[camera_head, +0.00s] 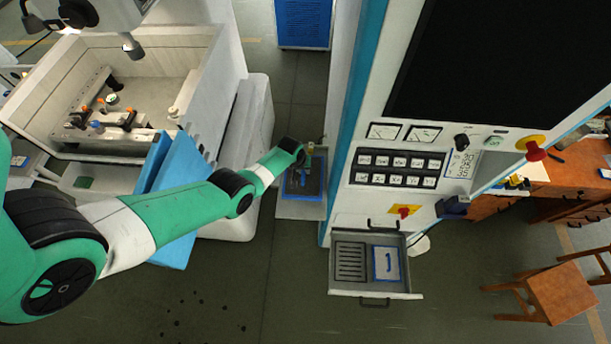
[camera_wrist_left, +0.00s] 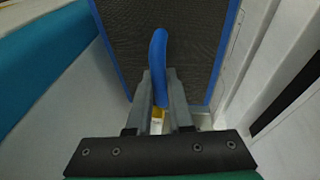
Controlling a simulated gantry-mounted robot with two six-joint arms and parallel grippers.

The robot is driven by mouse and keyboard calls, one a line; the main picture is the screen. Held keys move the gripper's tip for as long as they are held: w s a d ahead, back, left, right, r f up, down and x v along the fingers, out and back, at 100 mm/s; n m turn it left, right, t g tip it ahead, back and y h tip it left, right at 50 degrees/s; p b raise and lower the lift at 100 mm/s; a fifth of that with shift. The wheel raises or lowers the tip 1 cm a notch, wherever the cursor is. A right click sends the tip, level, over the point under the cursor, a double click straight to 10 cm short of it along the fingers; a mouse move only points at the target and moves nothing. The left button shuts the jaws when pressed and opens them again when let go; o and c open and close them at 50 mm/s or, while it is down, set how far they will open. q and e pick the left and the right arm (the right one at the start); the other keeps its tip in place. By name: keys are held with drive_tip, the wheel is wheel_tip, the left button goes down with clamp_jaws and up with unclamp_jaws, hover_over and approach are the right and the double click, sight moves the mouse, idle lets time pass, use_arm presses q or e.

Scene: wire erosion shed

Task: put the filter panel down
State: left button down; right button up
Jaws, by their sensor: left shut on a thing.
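The filter panel (camera_head: 297,186) is a dark mesh plate with a blue frame. In the head view it is in the gap between the machine tub and the tall control cabinet, over a pale surface (camera_head: 300,212); I cannot tell whether it touches that surface. In the left wrist view the panel (camera_wrist_left: 200,40) fills the upper middle, with its curved blue handle (camera_wrist_left: 159,50) pointing toward me. My left gripper (camera_head: 310,151) is shut on this handle, its grey fingers (camera_wrist_left: 159,92) on either side. My right gripper is not in view.
The tall control cabinet (camera_head: 425,200) stands close on the right, with an open drawer (camera_head: 373,292) holding a blue-framed panel (camera_head: 387,264) and a slotted panel (camera_head: 349,262). The machine tub (camera_head: 225,70) and blue bellows (camera_head: 175,225) are on the left. A wooden stool (camera_head: 560,293) stands at right.

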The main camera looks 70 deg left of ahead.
use_arm(q)
wheel_tip(320, 180, down, 3)
drive_tip(key=shift+r+b, duration=0.2)
drive_tip(key=shift+b, duration=0.35)
drive_tip(key=shift+r, duration=0.2)
drive_tip(key=shift+f, duration=0.1)
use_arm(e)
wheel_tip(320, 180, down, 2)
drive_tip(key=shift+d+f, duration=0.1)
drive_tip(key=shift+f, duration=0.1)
use_arm(q)
drive_tip(key=c, duration=0.8)
unclamp_jaws()
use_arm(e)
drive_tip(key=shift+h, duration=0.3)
